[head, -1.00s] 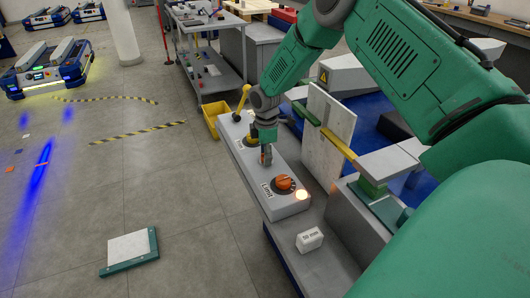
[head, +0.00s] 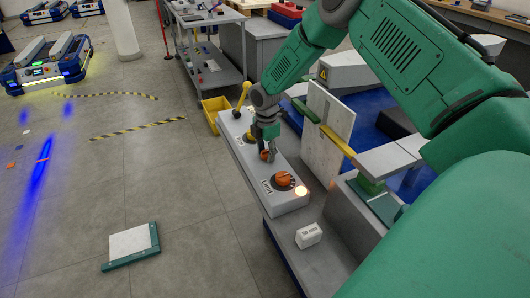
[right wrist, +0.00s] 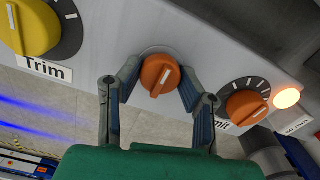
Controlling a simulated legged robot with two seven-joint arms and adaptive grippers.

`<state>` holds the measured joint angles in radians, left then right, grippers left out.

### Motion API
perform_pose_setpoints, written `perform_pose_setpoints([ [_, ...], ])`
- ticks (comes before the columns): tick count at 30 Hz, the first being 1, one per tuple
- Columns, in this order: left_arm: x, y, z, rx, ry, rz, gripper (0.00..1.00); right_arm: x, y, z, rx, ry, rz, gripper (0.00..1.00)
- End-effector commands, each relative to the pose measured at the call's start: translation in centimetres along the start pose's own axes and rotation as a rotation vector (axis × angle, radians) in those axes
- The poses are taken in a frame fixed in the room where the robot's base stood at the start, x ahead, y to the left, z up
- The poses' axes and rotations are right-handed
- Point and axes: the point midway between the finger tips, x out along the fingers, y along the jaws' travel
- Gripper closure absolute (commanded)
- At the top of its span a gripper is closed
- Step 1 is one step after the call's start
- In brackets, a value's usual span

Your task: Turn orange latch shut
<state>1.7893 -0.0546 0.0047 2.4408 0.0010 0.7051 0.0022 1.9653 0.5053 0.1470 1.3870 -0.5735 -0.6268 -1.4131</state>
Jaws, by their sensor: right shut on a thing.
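The orange latch (right wrist: 158,76) is a round knob with a pale line on its raised grip, on a light grey panel (head: 240,150). In the head view the latch (head: 264,155) is partly hidden by my right gripper (head: 266,150). In the right wrist view the fingers of my right gripper (right wrist: 160,88) stand on both sides of the latch and are shut on it. A second orange knob (right wrist: 246,106), on a dark dial with white marks, sits to its right; its label is partly covered. My left gripper is not in view.
A yellow knob (right wrist: 30,28) labelled Trim is on the same panel. A lit lamp (head: 301,190) is at the panel's near end. A small white block (head: 308,236) lies on the grey surface nearby. An upright pale board (head: 328,122) stands right of the panel.

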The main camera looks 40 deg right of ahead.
Motion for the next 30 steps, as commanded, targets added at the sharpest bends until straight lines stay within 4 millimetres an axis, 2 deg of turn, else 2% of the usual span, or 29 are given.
perform_pose_setpoints([
  [7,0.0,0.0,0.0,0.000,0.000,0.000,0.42,-0.3,0.4,0.4,0.001,-0.007,0.010,0.96],
  [8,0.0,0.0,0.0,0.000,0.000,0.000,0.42,-0.3,0.4,0.4,0.001,-0.007,0.011,0.64],
  [9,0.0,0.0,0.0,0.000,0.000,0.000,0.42,-0.3,0.4,0.4,0.001,-0.006,0.011,0.50],
  [10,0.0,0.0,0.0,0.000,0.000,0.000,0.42,-0.3,0.3,0.4,0.001,-0.006,0.010,0.47],
  [20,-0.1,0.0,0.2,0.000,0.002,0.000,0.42,-0.3,0.2,0.1,0.001,-0.003,0.005,0.47],
  [25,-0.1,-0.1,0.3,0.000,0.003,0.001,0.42,-2.4,0.3,0.0,0.001,-0.003,0.008,0.47],
  [30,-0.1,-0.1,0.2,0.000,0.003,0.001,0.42,-6.1,0.3,0.1,0.001,-0.002,0.009,0.47],
])
